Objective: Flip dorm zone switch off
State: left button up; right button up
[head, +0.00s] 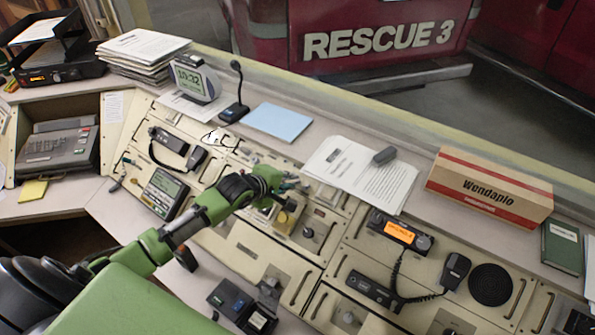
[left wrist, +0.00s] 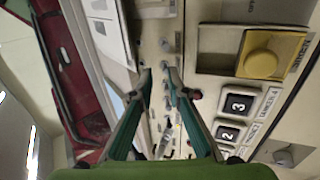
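A row of small metal toggle switches (left wrist: 165,72) runs along the cream console panel in the left wrist view. Their labels are too small to read, so I cannot tell which is the dorm zone switch. My left gripper (head: 287,192) is over this part of the console in the head view. In the left wrist view its green fingers (left wrist: 159,78) are apart, with a narrow gap between the tips and switches showing in the gap. Nothing is held. Contact with a switch cannot be told. My right gripper is not in view.
Papers (head: 362,172), a desk microphone (head: 236,105) and a radio (head: 398,233) with an orange display are near the arm.

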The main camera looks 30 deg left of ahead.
pick_arm(q)
jog(key=shift+s+r+p, duration=0.25)
jog(key=shift+r+p, duration=0.2)
jog(key=shift+p, duration=0.05)
jog(key=shift+s+r+p, duration=0.2)
jog(key=shift+r+p, duration=0.25)
jog(key=shift+p, duration=0.05)
jog(key=shift+v, duration=0.85)
jog(key=shift+r, duration=0.1)
